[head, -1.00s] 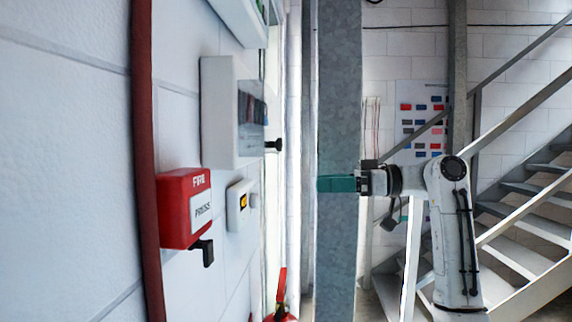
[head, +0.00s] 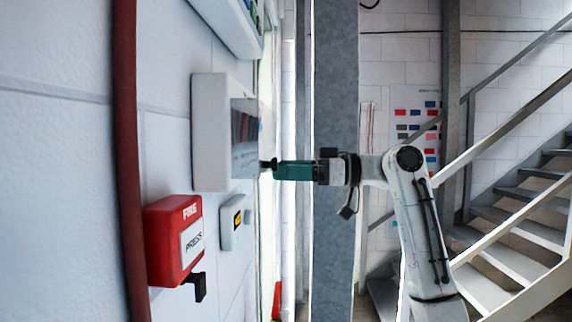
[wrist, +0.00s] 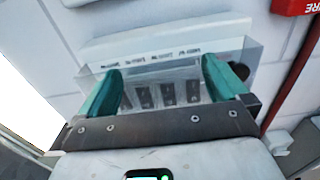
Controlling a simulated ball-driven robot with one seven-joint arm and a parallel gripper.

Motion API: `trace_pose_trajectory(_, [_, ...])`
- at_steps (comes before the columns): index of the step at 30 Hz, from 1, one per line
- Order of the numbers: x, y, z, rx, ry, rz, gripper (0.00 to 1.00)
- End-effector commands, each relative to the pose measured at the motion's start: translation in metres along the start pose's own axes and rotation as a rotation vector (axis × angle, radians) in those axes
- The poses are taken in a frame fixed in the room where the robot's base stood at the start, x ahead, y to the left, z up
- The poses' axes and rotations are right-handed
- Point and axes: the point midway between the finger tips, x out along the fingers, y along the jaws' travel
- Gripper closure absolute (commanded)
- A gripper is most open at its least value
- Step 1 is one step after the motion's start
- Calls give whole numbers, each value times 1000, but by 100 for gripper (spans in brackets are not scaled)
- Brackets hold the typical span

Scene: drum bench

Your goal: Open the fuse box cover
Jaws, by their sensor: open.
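The fuse box (head: 208,130) is a white box on the wall at left in the head view. Its clear cover (head: 245,135) looks shut and has a dark knob (head: 268,163). My gripper (head: 274,170) is at the knob, pointing left; contact cannot be told. In the wrist view, my gripper (wrist: 160,72) is open, its two green fingers spread in front of the clear cover (wrist: 255,52), with dark fuses (wrist: 167,93) showing between them. The knob (wrist: 240,70) shows just right of the right finger, partly hidden, and looks outside the gap.
A red fire call point (head: 172,240) and a small white switch box (head: 232,222) are below the fuse box. Another white box (head: 230,22) is above. A grey steel column (head: 335,80) stands behind my arm, with stairs (head: 510,200) at right.

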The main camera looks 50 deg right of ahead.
Motion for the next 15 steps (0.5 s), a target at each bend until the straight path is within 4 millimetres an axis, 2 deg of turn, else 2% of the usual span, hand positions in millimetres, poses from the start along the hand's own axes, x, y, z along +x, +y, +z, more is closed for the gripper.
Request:
trace_pose_trajectory(4, [8, 0, 0, 0, -1, 0, 0])
trace_pose_trajectory(12, [8, 0, 1, 0, -1, 0, 0])
trace_pose_trajectory(15, [8, 0, 0, 0, -1, 0, 10])
